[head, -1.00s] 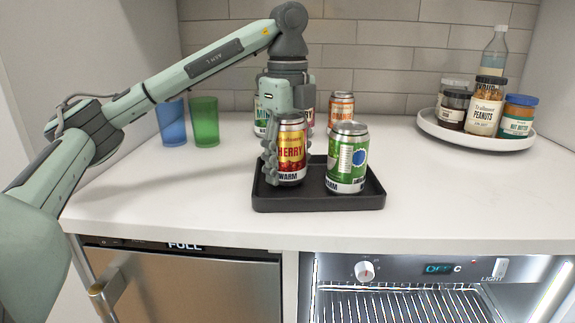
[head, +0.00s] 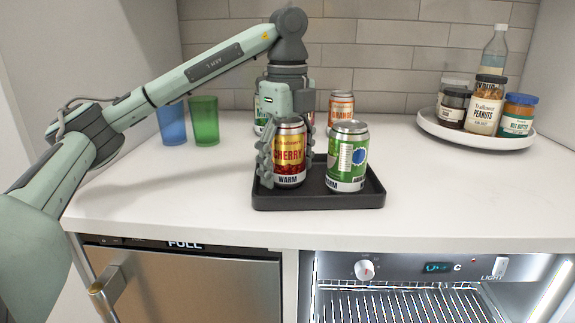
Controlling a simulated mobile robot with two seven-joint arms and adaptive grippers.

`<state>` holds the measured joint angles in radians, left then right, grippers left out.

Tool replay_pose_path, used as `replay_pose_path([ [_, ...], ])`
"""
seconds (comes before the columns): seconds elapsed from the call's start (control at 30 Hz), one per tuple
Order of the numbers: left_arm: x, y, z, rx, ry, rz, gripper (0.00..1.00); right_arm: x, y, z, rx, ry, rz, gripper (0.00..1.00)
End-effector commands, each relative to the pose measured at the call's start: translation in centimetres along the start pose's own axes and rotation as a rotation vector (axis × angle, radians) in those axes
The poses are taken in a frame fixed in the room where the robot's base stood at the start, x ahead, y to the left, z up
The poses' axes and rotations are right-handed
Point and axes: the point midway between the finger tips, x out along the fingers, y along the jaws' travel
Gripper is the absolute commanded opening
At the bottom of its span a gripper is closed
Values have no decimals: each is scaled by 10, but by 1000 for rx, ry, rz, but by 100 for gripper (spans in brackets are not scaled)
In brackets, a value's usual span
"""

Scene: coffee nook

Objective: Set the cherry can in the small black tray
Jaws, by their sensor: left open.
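The cherry can (head: 289,154), red and gold with a "WARM" band, stands upright in the left part of the small black tray (head: 318,199). A green can (head: 347,158) stands upright in the right part of the same tray, a small gap away. My left gripper (head: 284,165) points down around the cherry can, its fingers open. One finger shows at the can's left side; the other is mostly hidden behind the can. My right gripper is not in view.
An orange can (head: 341,106) and a partly hidden can (head: 260,115) stand behind the tray. Blue (head: 171,123) and green cups (head: 204,121) stand at the back left. A round white tray (head: 430,125) with jars and a bottle is at right. The counter's right front is clear.

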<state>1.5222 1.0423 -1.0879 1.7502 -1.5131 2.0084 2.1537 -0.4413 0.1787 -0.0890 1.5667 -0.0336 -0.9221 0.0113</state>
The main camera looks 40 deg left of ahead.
Motion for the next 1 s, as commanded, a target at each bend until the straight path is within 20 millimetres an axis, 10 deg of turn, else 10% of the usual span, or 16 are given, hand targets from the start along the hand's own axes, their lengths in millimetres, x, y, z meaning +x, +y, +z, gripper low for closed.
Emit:
replay_pose_path([
  [1.0,-116,0,0,0,-1,-2,76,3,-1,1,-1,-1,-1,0],
])
